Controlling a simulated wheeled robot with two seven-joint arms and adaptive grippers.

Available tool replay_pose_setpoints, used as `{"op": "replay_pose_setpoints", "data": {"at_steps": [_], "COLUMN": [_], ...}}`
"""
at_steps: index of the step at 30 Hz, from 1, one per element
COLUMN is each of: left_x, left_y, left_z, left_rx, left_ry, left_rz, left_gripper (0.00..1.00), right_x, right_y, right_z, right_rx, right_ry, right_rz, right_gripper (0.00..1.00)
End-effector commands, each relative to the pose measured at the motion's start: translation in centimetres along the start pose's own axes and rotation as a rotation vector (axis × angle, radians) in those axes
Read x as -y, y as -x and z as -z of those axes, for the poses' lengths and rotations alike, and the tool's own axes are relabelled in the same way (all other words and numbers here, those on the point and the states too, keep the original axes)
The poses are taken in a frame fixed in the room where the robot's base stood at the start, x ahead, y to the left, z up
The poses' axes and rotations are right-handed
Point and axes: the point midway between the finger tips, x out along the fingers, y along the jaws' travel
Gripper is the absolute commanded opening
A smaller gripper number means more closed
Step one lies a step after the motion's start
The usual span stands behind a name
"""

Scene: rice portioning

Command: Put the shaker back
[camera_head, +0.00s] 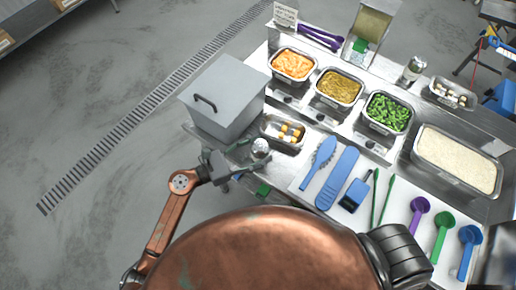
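A small silver shaker (260,147) with a rounded top is at the front left edge of the steel counter, just in front of a small metal tray. My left gripper (253,155) reaches in from the left with one finger on each side of the shaker and looks closed on it. The shaker's lower part is partly hidden by the fingers. A second silver shaker-like can (413,69) stands at the back right of the counter.
A grey lidded box (222,97) stands close behind the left gripper. The small tray (283,143) holds yellow and white pieces. A white board (308,195) with blue tools lies to the right. Food pans, including a rice pan (457,161), line the back.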

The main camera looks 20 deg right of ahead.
Motion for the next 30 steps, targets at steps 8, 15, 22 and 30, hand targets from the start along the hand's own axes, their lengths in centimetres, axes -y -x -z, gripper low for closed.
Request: {"op": "replay_pose_setpoints", "data": {"at_steps": [8,15,22,30], "left_x": [0.0,-0.1,0.0,0.0], "left_y": [0.0,2.2,7.1,11.2], "left_z": [0.0,0.2,0.2,0.1], "left_rx": [0.000,-0.003,-0.003,0.000], "left_ry": [0.000,0.002,0.002,0.001], "left_rz": [0.000,-0.002,-0.001,0.000], "left_gripper": [0.58,0.58,0.58,0.58], "right_x": [0.0,0.0,0.0,0.1], "right_y": [0.0,-0.2,-0.5,-0.8], "right_z": [0.0,-0.1,-0.2,-0.4], "right_rx": [0.000,0.001,0.004,0.006], "right_ry": [0.000,0.000,0.000,0.000], "right_rz": [0.000,0.000,0.001,0.001], "right_gripper": [0.40,0.40,0.40,0.40]}}
